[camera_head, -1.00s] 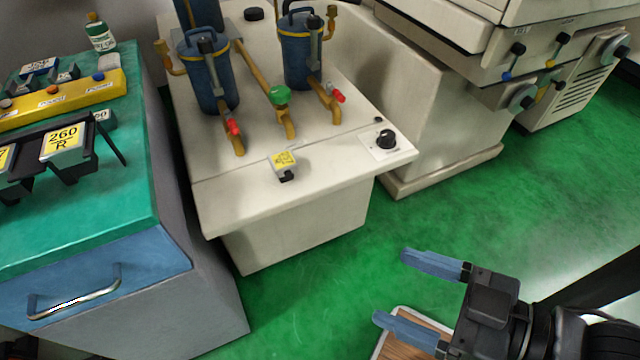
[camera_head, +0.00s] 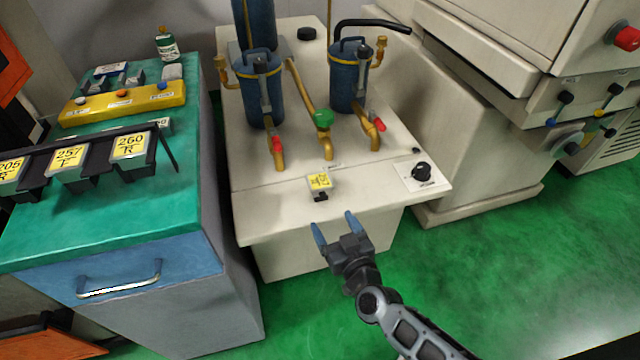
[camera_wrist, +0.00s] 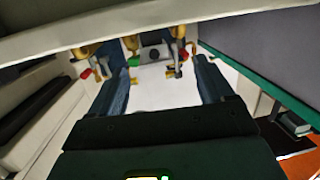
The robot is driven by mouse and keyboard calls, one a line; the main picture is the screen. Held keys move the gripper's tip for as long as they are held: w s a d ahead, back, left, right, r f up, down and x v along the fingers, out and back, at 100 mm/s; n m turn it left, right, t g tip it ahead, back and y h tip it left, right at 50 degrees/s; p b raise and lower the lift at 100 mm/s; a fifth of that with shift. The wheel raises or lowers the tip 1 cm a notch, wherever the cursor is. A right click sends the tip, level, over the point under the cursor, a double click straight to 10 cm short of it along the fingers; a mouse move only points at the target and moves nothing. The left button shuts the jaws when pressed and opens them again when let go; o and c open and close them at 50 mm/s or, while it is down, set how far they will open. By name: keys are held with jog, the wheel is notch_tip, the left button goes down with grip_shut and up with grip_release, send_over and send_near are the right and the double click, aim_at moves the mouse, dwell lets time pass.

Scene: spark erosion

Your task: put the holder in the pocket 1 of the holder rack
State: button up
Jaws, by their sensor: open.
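The holder (camera_head: 319,183), a small block with a yellow label and a dark lower part, sits near the front edge of the white machine's top. The black holder rack (camera_head: 90,139) stands on the green cabinet at left, with several yellow-labelled holders in it, among them 257 and 260. I cannot tell which pocket is pocket 1. My gripper (camera_head: 334,222) is open and empty, its blue fingers pointing toward the machine's front edge, just short of the holder in the picture. In the wrist view, the two fingers (camera_wrist: 162,88) are apart; I cannot make out the holder there.
The white machine (camera_head: 268,215) carries blue filter canisters (camera_head: 263,90), brass pipes and a black knob (camera_head: 421,171). A yellow button box (camera_head: 122,101) and a bottle (camera_head: 167,46) are behind the rack. Green floor (camera_head: 490,270) is free at right.

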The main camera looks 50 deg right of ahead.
aim_at(323, 196)
jog(key=shift+m+g+h, duration=0.5)
jog(key=shift+m+h, duration=0.1)
jog(key=shift+h, duration=0.1)
jog(key=x, duration=0.7)
jog(key=shift+w+d+r, duration=0.1)
jog(key=shift+w+d, duration=0.2)
jog(key=shift+d, duration=0.05)
jog(key=x, duration=0.2)
jog(key=b+x, duration=0.1)
jog(key=x, duration=0.1)
jog(key=r+x, duration=0.1)
jog(key=x, duration=0.1)
jog(key=shift+w+d, duration=0.25)
jog(key=shift+w, duration=0.15)
jog(key=shift+c, duration=0.4)
jog(key=c, duration=1.2)
jog(key=shift+r, duration=0.1)
jog(key=shift+c, duration=0.5)
jog(key=shift+r, duration=0.15)
